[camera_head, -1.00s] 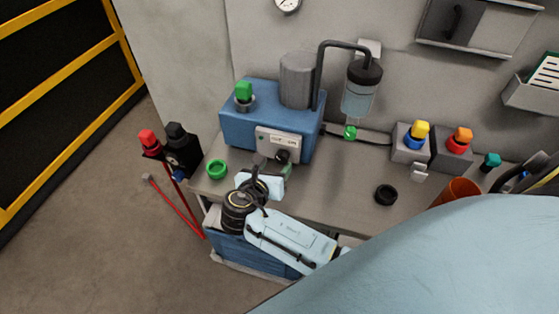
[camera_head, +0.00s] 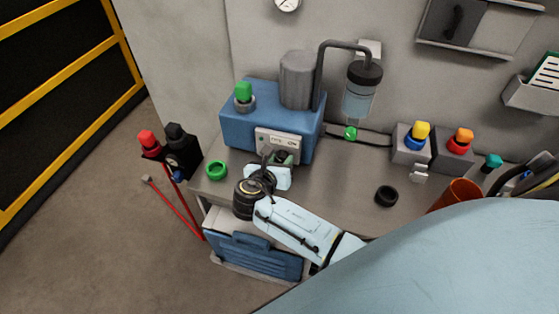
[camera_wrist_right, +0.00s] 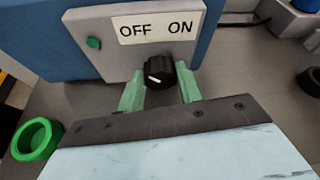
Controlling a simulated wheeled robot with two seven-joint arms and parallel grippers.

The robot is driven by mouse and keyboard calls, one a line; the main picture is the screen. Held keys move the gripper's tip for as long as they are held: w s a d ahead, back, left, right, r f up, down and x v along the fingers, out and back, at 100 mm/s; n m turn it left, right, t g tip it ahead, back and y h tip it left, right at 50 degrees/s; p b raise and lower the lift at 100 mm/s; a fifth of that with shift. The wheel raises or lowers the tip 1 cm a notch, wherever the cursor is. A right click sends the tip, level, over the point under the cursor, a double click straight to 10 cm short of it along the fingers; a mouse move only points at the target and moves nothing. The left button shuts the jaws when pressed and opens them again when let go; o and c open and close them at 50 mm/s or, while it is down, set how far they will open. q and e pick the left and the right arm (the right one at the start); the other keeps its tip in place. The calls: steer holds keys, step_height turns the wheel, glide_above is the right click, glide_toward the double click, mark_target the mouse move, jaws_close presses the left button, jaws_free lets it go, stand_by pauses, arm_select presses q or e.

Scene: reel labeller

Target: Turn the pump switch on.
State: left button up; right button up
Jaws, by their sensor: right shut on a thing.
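The pump unit is a blue box (camera_head: 238,128) with a grey cylinder on top. Its front panel (camera_wrist_right: 80,28) carries a plate reading OFF on the left and ON on the right (camera_wrist_right: 155,27). The pump switch is a black round knob (camera_wrist_right: 158,73) below the plate, with a white mark on its lower left side. My right gripper (camera_wrist_right: 160,86) has its pale green fingers on either side of the knob and is shut on it. In the head view the right gripper (camera_head: 283,160) covers the knob at the panel. My left gripper is not in view.
A green ring (camera_head: 216,170) lies on the bench left of my right gripper. A black ring (camera_head: 386,195) and an orange cup (camera_head: 455,194) stand to the right. A hanging bottle (camera_head: 361,90) is beside the pump. The bench middle is clear.

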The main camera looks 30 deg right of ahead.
stand_by(0.3)
steer(key=shift+s+r+m+t+y+p, duration=0.1)
steer(key=shift+m+t+y+p, duration=0.25)
steer(key=shift+m+p, duration=0.45)
steer(key=shift+d+m+t+y+p, duration=0.1)
steer(key=shift+m+t+y+p, duration=0.15)
steer(key=shift+m+t+p, duration=0.2)
steer(key=shift+s+m+t+y, duration=0.1)
steer(key=shift+m+t+y, duration=0.2)
steer(key=shift+m, duration=0.35)
steer(key=shift+d+f+m+t+b, duration=0.1)
steer(key=shift+f+m+t+b, duration=0.3)
steer(key=shift+m, duration=0.5)
steer(key=shift+s+m+t+y+b, duration=0.1)
steer(key=shift+m+t+y+b, duration=0.35)
steer(key=shift+m+b, duration=0.3)
steer(key=m+t+b, duration=0.1)
steer(key=b, duration=0.2)
steer(key=m+b, duration=0.2)
steer(key=m+t+b, duration=0.1)
steer(key=m+b, duration=0.1)
steer(key=b, duration=0.1)
steer(key=shift+s+d+f+t+y+b, duration=0.1)
steer(key=shift+f+t+y+b, duration=0.15)
steer(key=shift+t+b, duration=0.1)
steer(key=shift+r+m+t+b, duration=0.15)
steer(key=shift+m+t+b, duration=0.3)
steer(key=shift+b, duration=0.45)
